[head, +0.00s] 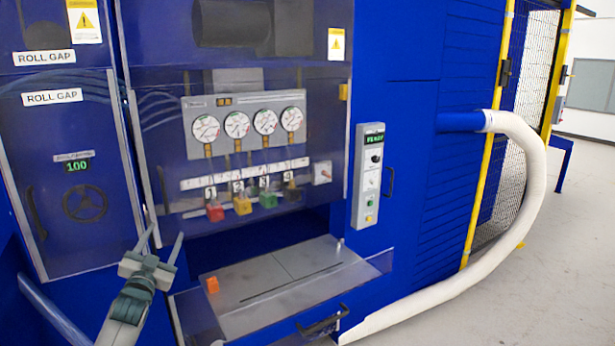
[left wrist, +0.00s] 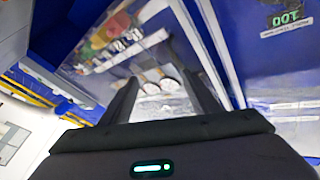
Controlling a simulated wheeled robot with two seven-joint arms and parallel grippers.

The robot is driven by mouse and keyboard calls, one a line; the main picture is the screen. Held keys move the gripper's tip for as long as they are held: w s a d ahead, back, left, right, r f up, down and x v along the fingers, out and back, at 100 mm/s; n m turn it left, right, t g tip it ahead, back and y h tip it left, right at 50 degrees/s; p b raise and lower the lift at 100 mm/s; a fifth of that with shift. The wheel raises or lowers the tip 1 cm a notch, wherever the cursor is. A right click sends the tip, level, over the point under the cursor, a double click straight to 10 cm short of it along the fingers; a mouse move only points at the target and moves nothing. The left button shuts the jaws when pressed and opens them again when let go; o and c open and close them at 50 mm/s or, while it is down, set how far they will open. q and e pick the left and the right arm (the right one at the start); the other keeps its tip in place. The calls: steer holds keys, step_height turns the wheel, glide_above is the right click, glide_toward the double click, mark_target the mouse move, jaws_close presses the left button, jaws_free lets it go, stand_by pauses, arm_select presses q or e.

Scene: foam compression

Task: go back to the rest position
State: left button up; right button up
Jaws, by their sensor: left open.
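My left gripper (head: 160,243) is open and empty at the lower left of the head view, in front of the blue machine (head: 415,200). Its two fingers point up and stand apart, with nothing between them. In the left wrist view the two dark fingers (left wrist: 155,95) are spread, with the machine's gauges blurred beyond them. My right gripper is not in view.
A panel of gauges (head: 249,125) and coloured valves (head: 242,206) sits behind a clear cover. A control box (head: 369,175) and a thick white hose (head: 535,170) are to the right. Floor is clear at far right.

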arm_select(q)
steer(key=s+d+f+n+g, duration=0.1)
steer(key=s+f+g, duration=0.2)
steer(key=f, duration=1.2)
steer(key=s+f+n+g, duration=0.1)
steer(key=s+f+g, duration=0.25)
steer(key=f, duration=1.15)
steer(key=s+d+f+g+b, duration=0.1)
steer(key=s+d+f+g, duration=0.1)
steer(key=s+f, duration=0.8)
steer(key=s+d+f+g, duration=0.2)
steer(key=s+f, duration=0.4)
steer(key=f, duration=0.7)
steer(key=s+d+f+g, duration=0.2)
steer(key=s+f, duration=0.8)
steer(key=s, duration=0.3)
steer(key=s+d+f+g, duration=0.2)
steer(key=s+f, duration=0.7)
steer(key=s, duration=0.5)
steer(key=s+d+f+g, duration=0.1)
steer(key=s+f, duration=0.1)
steer(key=s, duration=0.8)
steer(key=s+d+f+g, duration=0.2)
steer(key=s+f, duration=0.1)
steer(key=s, duration=0.7)
steer(key=s+d+f+g+b, duration=0.1)
steer(key=s+d+f+g, duration=0.1)
steer(key=s, duration=0.8)
steer(key=shift+s+f+n, duration=0.4)
steer(key=shift+f, duration=0.25)
